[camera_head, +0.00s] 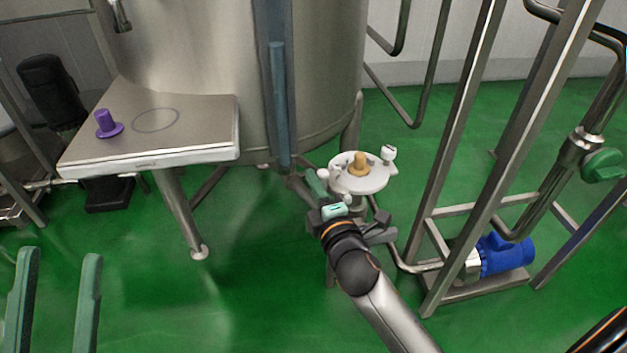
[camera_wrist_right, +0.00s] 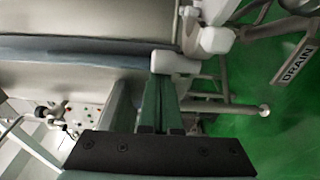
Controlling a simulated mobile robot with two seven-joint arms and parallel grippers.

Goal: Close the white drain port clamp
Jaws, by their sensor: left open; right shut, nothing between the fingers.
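The white drain port clamp (camera_head: 345,183) is a round white piece beside the tank's foot, with a tan plug (camera_head: 358,163) upright in its middle and small white knobs on its rim. My right gripper (camera_head: 314,182) is shut and empty at the clamp's left side. In the right wrist view its green fingers (camera_wrist_right: 162,98) end at a white block (camera_wrist_right: 176,62), and I cannot tell whether they touch it. Another white part (camera_wrist_right: 215,38) shows farther right. Whether the clamp is shut I cannot tell. My left gripper (camera_head: 58,252) is open and empty at the lower left.
A tag reading DRAIN (camera_wrist_right: 296,62) hangs at the right in the wrist view. The steel tank (camera_head: 200,60) stands behind. A steel table (camera_head: 200,115) with a purple plug (camera_head: 107,124) is at left. Pipe frames and a blue pump (camera_head: 505,255) are at right.

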